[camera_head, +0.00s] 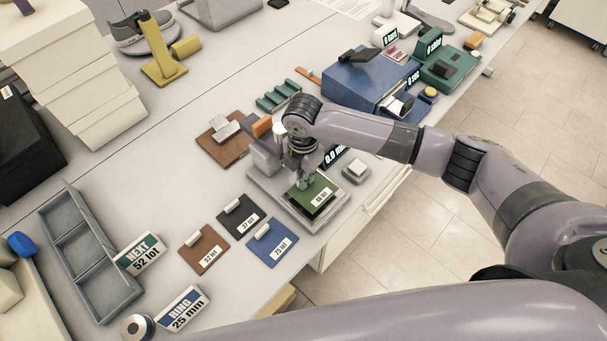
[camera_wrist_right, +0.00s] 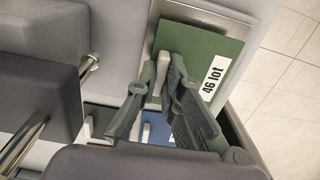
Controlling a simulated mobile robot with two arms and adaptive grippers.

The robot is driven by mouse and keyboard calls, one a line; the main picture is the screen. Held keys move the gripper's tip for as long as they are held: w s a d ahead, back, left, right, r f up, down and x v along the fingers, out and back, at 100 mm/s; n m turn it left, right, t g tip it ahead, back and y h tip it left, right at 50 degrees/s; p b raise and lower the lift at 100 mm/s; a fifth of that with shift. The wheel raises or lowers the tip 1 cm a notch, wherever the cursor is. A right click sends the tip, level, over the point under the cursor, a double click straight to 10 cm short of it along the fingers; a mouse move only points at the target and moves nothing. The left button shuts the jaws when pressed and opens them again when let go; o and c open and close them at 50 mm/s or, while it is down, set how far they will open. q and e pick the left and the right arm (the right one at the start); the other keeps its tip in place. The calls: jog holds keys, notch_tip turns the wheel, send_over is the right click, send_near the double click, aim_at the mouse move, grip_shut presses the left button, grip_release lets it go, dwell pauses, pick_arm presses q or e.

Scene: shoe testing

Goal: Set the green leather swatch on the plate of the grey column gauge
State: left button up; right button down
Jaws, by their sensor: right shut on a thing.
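The green leather swatch (camera_head: 322,192), labelled "46 lot", lies flat over the base of the grey column gauge (camera_head: 256,187) in the head view. My right gripper (camera_head: 302,183) points down at the swatch's left part. In the right wrist view its fingers (camera_wrist_right: 163,68) are shut on the pale tab of the swatch (camera_wrist_right: 196,48). The gauge's metal base (camera_wrist_right: 160,33) shows around the swatch's edge. The plate under the swatch is hidden, and I cannot tell if the swatch touches it. The gauge's display reads "0.0 mm" (camera_head: 334,155). My left gripper is out of view.
Black (camera_head: 240,216), brown (camera_head: 204,250) and blue (camera_head: 271,243) swatches lie left of the gauge. A "NEXT 52 lot" sign (camera_head: 140,254) and a grey tray (camera_head: 105,290) stand further left. A small white block (camera_head: 356,171) sits right of the gauge. The blue device (camera_head: 362,83) stands behind.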

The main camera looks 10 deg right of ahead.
jog(key=shift+p, duration=0.3)
jog(key=shift+f+b, duration=0.6)
jog(key=shift+f, duration=0.4)
jog(key=c, duration=1.6)
grip_release()
jog(key=shift+c, duration=0.2)
notch_tip(320, 180, up, 12)
